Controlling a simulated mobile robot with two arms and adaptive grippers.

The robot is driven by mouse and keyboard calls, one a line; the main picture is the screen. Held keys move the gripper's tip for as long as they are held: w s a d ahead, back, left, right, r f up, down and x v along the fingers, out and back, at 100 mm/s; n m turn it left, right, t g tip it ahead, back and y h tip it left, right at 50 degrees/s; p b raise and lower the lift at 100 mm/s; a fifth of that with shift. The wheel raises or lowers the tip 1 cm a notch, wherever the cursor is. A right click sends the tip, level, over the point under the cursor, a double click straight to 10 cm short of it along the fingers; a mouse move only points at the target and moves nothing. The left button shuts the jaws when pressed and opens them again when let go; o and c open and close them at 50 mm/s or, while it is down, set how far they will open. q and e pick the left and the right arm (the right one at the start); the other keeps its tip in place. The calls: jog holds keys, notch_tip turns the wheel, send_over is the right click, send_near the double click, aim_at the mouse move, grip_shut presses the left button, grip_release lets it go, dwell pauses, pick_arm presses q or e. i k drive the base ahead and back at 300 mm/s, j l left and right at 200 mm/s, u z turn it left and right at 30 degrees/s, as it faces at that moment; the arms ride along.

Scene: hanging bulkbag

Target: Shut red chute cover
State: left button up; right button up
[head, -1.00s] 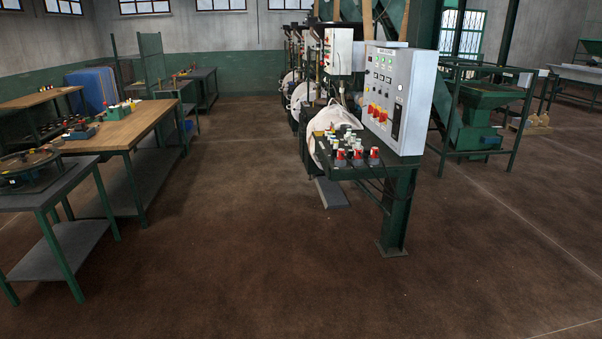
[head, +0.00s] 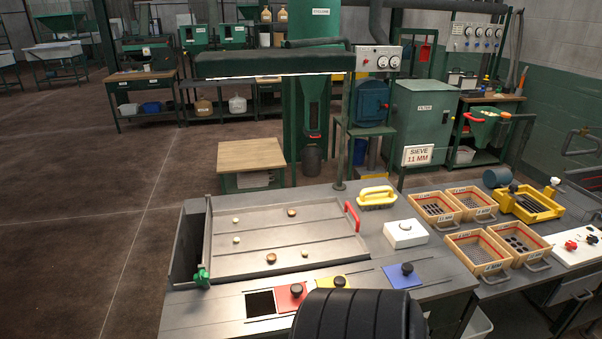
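The red chute cover (head: 287,303) is a small flat plate with a dark round knob on the grey worktable, in the lower middle of the head view. Directly left of it is a dark square chute opening (head: 260,304), which stands uncovered. A yellow cover (head: 326,285) with a knob lies just right of the red one, partly hidden by a black rounded part of my own arm. A blue cover (head: 413,281) with a dark knob lies further right. Neither gripper shows in the head view.
A metal tray (head: 330,245) with several small pieces and a red handle lies behind the covers. A green knob (head: 202,277) is at the table's left. A white box (head: 405,233), a yellow-handled brush (head: 377,196) and sieve trays (head: 434,207) stand right.

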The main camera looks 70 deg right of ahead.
aim_at(288, 297)
jog(key=k+l+z, duration=0.15)
jog(key=z, duration=1.8)
jog(key=l+u, duration=0.5)
jog(key=l, duration=0.55)
